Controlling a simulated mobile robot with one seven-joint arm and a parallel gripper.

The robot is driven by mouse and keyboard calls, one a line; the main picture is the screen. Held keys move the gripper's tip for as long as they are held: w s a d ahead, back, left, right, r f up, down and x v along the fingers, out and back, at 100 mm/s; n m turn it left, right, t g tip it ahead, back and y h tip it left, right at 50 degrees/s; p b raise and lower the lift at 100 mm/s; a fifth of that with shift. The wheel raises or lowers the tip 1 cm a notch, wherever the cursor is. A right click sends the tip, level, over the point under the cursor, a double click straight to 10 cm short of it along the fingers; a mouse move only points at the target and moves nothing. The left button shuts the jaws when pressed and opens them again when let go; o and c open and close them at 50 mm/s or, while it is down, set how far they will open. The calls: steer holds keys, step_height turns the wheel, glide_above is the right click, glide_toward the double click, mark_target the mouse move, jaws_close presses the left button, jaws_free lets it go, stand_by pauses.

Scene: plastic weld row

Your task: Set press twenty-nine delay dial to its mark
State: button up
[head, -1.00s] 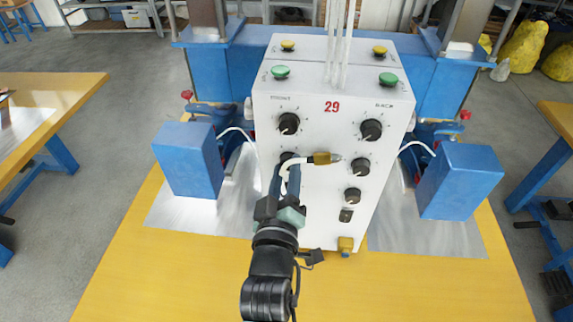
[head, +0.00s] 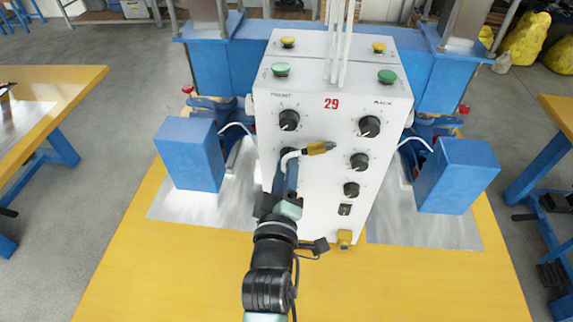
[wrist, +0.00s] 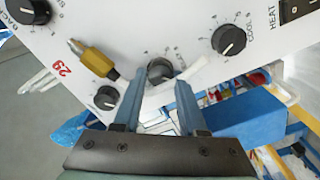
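The white press box marked 29 (head: 312,215) carries several black dials. One dial with a number scale (wrist: 159,70) sits at the tips of my gripper (wrist: 161,78) in the wrist view. My two blue-grey fingers are spread, one on each side of this dial; I cannot tell whether they touch it. No label for it is readable, so I cannot confirm it is the delay dial. Its mark is not distinguishable. In the head view my gripper (head: 285,176) is at the left dial column, below the FRONT dial (head: 289,120), and largely hides the lower dial.
A white hose elbow with a brass fitting (head: 318,148) juts out close to my fingers; the fitting also shows in the wrist view (wrist: 95,58). The COOL dial (wrist: 228,40) and HEAT switch (wrist: 298,8) are nearby. Blue blocks (head: 190,155) (head: 458,177) flank the box.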

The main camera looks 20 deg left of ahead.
steer(key=o, duration=0.4)
steer(key=shift+o, duration=0.2)
